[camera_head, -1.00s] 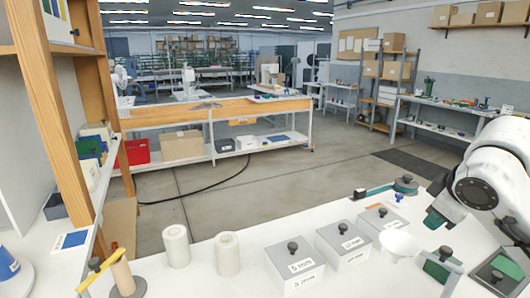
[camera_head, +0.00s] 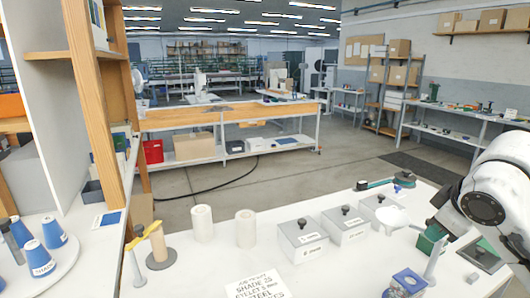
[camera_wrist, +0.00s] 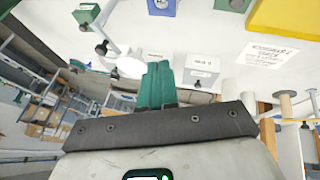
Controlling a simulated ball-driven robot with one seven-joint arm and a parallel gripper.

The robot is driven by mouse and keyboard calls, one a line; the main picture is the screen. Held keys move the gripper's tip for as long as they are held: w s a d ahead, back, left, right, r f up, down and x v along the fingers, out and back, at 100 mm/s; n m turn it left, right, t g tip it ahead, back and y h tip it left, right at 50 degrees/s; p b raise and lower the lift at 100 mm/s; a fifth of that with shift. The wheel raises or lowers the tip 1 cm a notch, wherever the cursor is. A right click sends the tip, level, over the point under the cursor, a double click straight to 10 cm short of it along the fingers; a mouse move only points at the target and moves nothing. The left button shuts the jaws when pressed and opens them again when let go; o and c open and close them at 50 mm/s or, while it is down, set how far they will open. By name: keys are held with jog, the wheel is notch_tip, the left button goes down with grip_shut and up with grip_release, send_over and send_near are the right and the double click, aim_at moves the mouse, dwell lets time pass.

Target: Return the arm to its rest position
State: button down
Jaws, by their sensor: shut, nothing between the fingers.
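My gripper (camera_head: 437,224) is at the right of the head view, at the end of my white arm, above the right part of the white bench (camera_head: 330,250). In the wrist view its two green fingers (camera_wrist: 157,68) lie together with nothing between them. In the head view the fingers overlap a green part (camera_head: 430,243) on a pale post; I cannot tell whether they touch.
Grey lidded boxes (camera_head: 303,240) stand left of the dish. Two white rolls (camera_head: 245,228), a job ticket (camera_head: 258,284) and a blue box (camera_head: 407,284) are on the bench. Blue cones (camera_head: 40,262) stand at far left beside a wooden shelf frame (camera_head: 95,100).

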jog(key=s+a+f+m+y, duration=0.1)
jog(key=s+a+f, duration=0.2)
jog(key=a+f, duration=0.2)
jog(key=s+a+f+m+y, duration=0.1)
jog(key=s+a+f, duration=0.2)
jog(key=f, duration=0.5)
jog(key=s+a+f+m+y, duration=0.1)
jog(key=s+a+f+y, duration=0.1)
jog(key=a+f, duration=0.4)
jog(key=shift+s+a+f+m, duration=0.3)
jog(key=shift+s+f+m, duration=0.15)
jog(key=shift+f, duration=0.2)
jog(key=s+d+f+g+h, duration=0.1)
jog(key=s+f, duration=0.4)
jog(key=s, duration=0.3)
jog(key=s+d+f+m+g+h, duration=0.1)
jog(key=s+d+f+g, duration=0.1)
jog(key=s+f, duration=0.3)
jog(key=s+d+f+m+g+h, duration=0.1)
jog(key=s+f, duration=0.3)
jog(key=s, duration=0.8)
jog(key=shift+s+d+f+g, duration=0.25)
jog(key=shift+d+f+g, duration=0.15)
jog(key=shift+d, duration=0.3)
